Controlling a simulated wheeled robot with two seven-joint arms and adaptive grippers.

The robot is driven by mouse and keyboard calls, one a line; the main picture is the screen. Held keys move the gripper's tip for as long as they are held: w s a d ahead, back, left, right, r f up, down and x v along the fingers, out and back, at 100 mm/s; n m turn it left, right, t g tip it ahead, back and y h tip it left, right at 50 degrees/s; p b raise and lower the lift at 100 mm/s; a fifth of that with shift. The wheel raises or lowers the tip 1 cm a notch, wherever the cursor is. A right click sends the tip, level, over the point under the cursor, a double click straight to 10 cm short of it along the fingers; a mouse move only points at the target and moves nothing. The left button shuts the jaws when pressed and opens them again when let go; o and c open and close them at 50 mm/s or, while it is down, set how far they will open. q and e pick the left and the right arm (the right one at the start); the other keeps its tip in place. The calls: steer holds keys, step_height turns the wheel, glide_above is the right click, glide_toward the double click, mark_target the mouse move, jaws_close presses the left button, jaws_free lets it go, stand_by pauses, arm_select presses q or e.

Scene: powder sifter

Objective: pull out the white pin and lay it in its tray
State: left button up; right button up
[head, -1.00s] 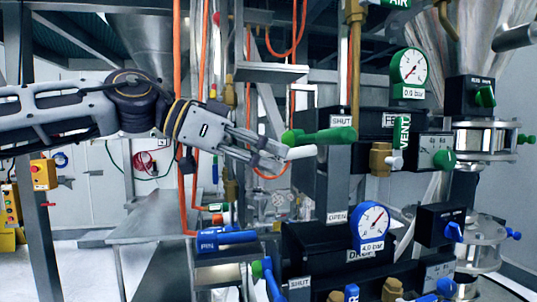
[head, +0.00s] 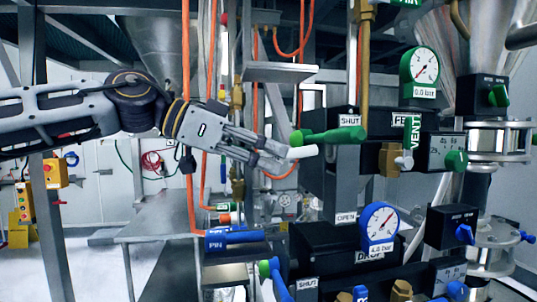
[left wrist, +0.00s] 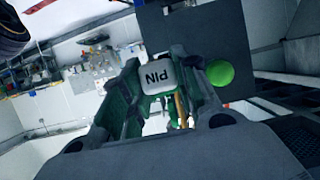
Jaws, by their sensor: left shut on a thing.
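My left gripper (head: 272,150) reaches in from the left and is shut on the white pin (head: 302,152). The pin's white end sticks out past the fingertips, just below a green lever (head: 335,135). In the left wrist view, a white block marked PIN (left wrist: 158,77) sits between the fingers of the left gripper (left wrist: 160,98). Whether the pin's far end is still in a hole cannot be told. I cannot identify the white pin's tray for certain. My right gripper is out of view.
A blue part marked PIN (head: 235,238) lies below the gripper. A small grey shelf (head: 280,73) is above it. Orange hoses (head: 187,100) hang close by the gripper. Black valve housings and gauges (head: 419,65) crowd the right. A steel table (head: 165,215) stands lower left.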

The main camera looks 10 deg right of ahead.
arm_select(q)
steer(key=shift+a, duration=0.4)
steer(key=shift+a, duration=1)
stand_by(0.4)
steer(key=shift+a, duration=0.2)
stand_by(0.4)
steer(key=shift+s+a, duration=0.15)
steer(key=shift+a, duration=2.65)
